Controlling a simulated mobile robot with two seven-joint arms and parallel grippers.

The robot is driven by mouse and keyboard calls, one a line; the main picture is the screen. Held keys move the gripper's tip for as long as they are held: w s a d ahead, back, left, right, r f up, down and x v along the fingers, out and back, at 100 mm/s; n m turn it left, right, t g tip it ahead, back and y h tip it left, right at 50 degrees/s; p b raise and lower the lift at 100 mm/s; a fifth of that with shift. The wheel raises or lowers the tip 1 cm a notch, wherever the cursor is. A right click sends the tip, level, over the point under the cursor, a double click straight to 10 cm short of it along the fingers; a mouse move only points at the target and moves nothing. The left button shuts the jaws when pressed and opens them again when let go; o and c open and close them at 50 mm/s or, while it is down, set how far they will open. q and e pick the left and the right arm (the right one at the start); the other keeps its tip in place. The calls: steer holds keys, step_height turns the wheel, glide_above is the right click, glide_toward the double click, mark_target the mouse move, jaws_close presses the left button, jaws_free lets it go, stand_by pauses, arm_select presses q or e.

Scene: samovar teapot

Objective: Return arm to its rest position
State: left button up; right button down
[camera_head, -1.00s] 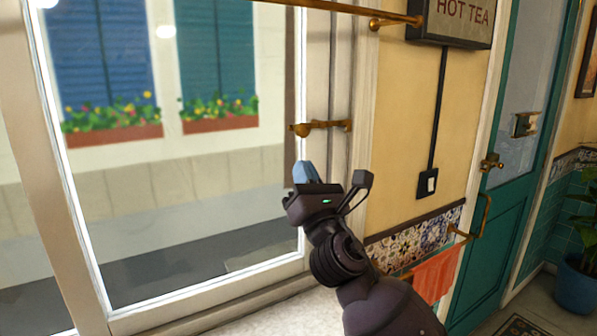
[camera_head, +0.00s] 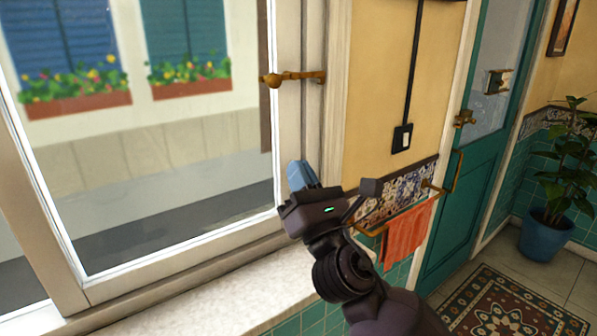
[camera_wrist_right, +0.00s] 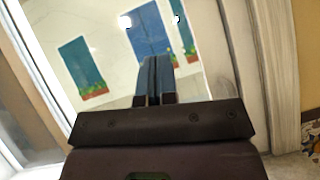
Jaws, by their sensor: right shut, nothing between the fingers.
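My right gripper (camera_head: 302,175) is raised in front of the window's right frame in the head view, with my dark right arm coming up from the bottom. Its blue fingers are shut together and hold nothing. In the right wrist view the shut fingers (camera_wrist_right: 153,78) point toward the window glass. I cannot tell from these views how far the fingertips are from the window frame. My left gripper is not in view.
A window (camera_head: 150,170) with a brass handle (camera_head: 290,78) stands ahead. A pale sill (camera_head: 190,300) runs below it. An orange towel (camera_head: 405,235) hangs on a rail at right. Farther right are a teal door (camera_head: 480,190), a potted plant (camera_head: 555,185) and a patterned rug (camera_head: 500,310).

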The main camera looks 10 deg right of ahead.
steer(key=s+d+f+m+g+h, duration=0.15)
steer(key=d+f+m+g, duration=0.25)
steer(key=f+m, duration=0.95)
steer(key=d+f+m+g+h, duration=0.2)
steer(key=d+f+m+g, duration=0.15)
steer(key=f+m, duration=1)
steer(key=s+d+f+m+g+h, duration=0.1)
steer(key=s+d+f+m, duration=0.3)
steer(key=s+f, duration=0.5)
steer(key=s+d+f+m+g+h, duration=0.1)
steer(key=s+d+f+m+g, duration=0.2)
steer(key=s+f, duration=0.7)
steer(key=s+d+g, duration=0.1)
steer(key=s, duration=0.2)
steer(key=shift+d+f+m+g+h, duration=0.25)
steer(key=shift+d+m+g+h, duration=0.05)
steer(key=shift+m+g+h, duration=0.1)
